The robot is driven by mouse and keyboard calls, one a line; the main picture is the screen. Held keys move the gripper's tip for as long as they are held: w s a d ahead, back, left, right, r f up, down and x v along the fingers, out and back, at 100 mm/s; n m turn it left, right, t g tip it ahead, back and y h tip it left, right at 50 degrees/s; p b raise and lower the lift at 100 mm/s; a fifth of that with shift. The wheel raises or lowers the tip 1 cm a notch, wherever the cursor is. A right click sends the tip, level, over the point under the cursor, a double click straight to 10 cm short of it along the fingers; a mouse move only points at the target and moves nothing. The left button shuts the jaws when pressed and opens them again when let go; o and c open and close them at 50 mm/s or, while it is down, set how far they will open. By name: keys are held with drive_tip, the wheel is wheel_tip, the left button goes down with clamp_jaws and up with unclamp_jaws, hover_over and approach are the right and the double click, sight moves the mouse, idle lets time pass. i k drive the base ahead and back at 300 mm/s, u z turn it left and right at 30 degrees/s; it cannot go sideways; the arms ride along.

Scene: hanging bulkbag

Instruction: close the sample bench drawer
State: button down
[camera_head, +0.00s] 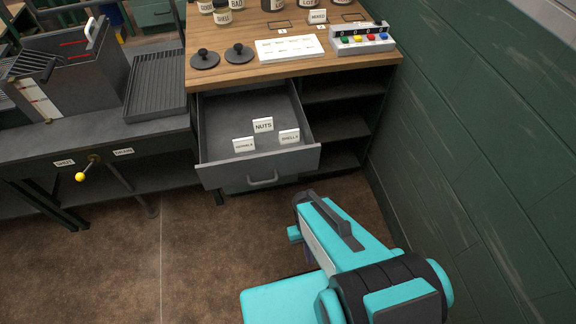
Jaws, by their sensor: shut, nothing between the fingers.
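The sample bench drawer (216,177) is a grey drawer pulled out from under the wooden bench top. Its front, with a bar handle (262,181), stands well clear of the cabinet. Inside are small white label cards, one reading NUTS (263,125) and one reading SHELLS (289,136); a third is by the front left. My teal and black arm is at the lower right, with its far end just in front of the drawer's right front corner. I cannot make out my gripper's fingers; the arm seems to hide them.
The wooden bench top (232,73) bears black round weights (239,53), a white tray (291,48), a button box (361,39) and jars. Open shelves (337,129) lie right of the drawer. A green wall (470,130) closes the right side. Floor (200,255) in front is clear.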

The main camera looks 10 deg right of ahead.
sight(226, 114)
drive_tip(key=z, duration=0.2)
drive_tip(key=k, duration=1.2)
drive_tip(key=u, duration=3.85)
drive_tip(key=i, duration=0.1)
drive_tip(key=z, duration=2.35)
drive_tip(key=i, duration=0.5)
drive_tip(key=z, duration=0.05)
